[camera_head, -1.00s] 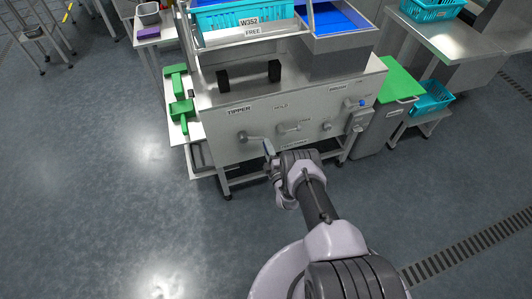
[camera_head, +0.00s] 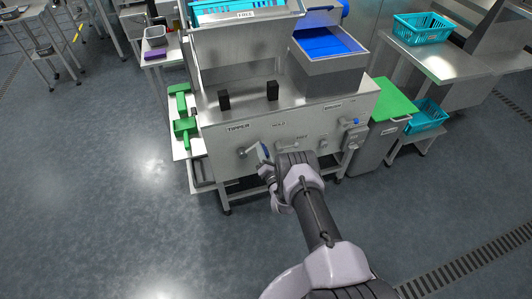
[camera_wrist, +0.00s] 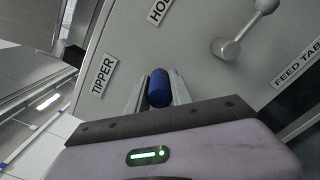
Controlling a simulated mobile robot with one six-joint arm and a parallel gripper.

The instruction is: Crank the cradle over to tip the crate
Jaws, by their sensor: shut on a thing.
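The tipper crank (camera_head: 247,152) sits on the steel front panel under the TIPPER label. My gripper (camera_head: 264,153) is at the crank's blue handle. In the wrist view the two fingers of my gripper (camera_wrist: 156,93) are shut on the blue handle (camera_wrist: 158,88), one on each side. The teal crate (camera_head: 222,7) is only partly in view at the top edge, in the steel cradle (camera_head: 245,45). The cradle is tilted, its front raised clear of the bench top. The crate's contents cannot be seen.
Two black blocks (camera_head: 272,90) stand on the bench top (camera_head: 250,105). A steel hopper (camera_head: 328,77) with a blue inside is to the right. Another knobbed lever (camera_wrist: 228,48) is on the panel. Green scoops (camera_head: 184,127) lie on the left shelf. The floor in front is clear.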

